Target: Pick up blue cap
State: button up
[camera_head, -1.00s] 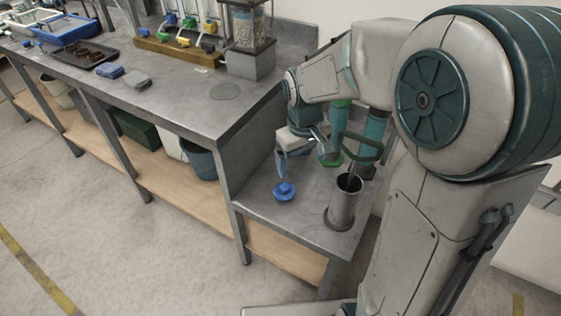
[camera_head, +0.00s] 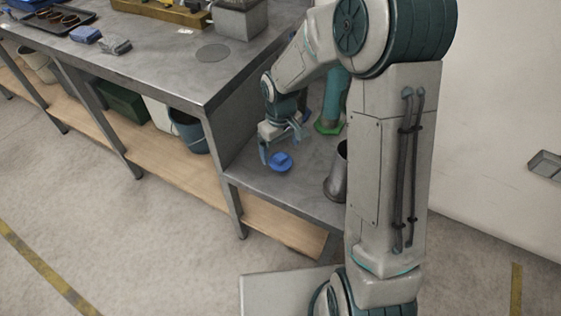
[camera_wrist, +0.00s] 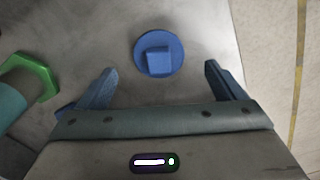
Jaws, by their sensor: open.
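The blue cap (camera_head: 280,162) is a round disc with a square knob on top. It lies on the lower grey bench (camera_head: 310,188) near its front edge. In the wrist view the cap (camera_wrist: 159,53) sits at the upper middle, ahead of the fingertips and roughly centred between them. My gripper (camera_head: 281,147) is open and empty, close to the cap; in the wrist view its two blue fingers (camera_wrist: 158,80) stand apart on either side. I see no contact with the cap.
A grey metal cylinder (camera_head: 337,180) stands right of the cap, partly hidden by my arm. A teal post with a green base (camera_head: 328,127) is behind; its green foot (camera_wrist: 38,76) shows at left in the wrist view. The taller bench (camera_head: 180,75) stands to the left.

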aim_at(281, 156)
notch_tip(281, 156, down, 5)
jog(key=shift+w+f+b, duration=0.1)
jog(key=shift+w+b, duration=0.05)
jog(key=shift+b, duration=0.4)
jog(key=c, duration=1.1)
